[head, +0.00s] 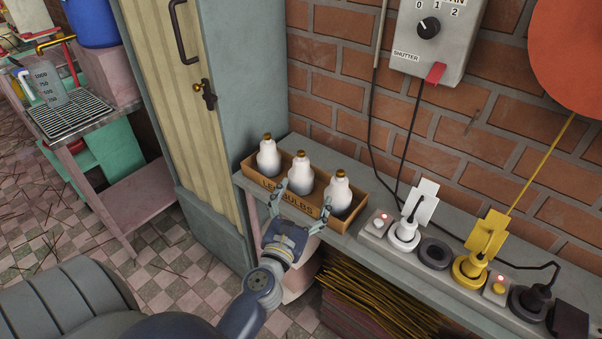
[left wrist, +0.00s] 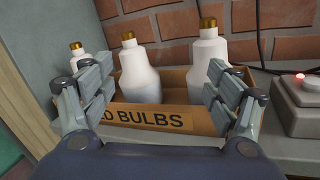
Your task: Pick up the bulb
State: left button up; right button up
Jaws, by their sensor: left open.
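Three white bulbs with brass caps stand upright in a cardboard box (head: 262,183) labelled "LED BULBS" on a narrow grey shelf. In the head view they are the left bulb (head: 268,158), the middle bulb (head: 301,174) and the right bulb (head: 338,194). My left gripper (head: 304,202) is open in front of the box, its fingers spread on either side of the middle bulb. In the left wrist view, the middle bulb (left wrist: 140,72) stands between the fingers, beyond the box's front wall (left wrist: 150,117). Nothing is held. My right gripper is not seen.
Right of the box, a power strip (head: 373,230) carries a white plug (head: 404,232), a yellow plug (head: 470,266) and lit switches. Cords hang along the brick wall (head: 345,60) behind. A grey control box (head: 430,35) hangs above. A cabinet (head: 215,120) stands close on the left.

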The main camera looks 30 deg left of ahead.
aim_at(300, 174)
pick_arm(q)
jog(key=w+a+n, duration=0.1)
jog(key=w+a, duration=0.1)
jog(key=w, duration=0.1)
jog(key=w+a+f+n+y, duration=0.1)
jog(key=w+a, duration=0.1)
jog(key=w, duration=0.1)
jog(key=w+a+n+g+p, duration=0.1)
jog(key=w+a, duration=0.2)
jog(key=w, duration=0.1)
jog(key=shift+f+n+y, duration=0.2)
jog(key=shift+n+y, duration=0.1)
jog(key=shift+s+r, duration=0.1)
jog(key=shift+c, duration=0.2)
jog(key=c, duration=0.9)
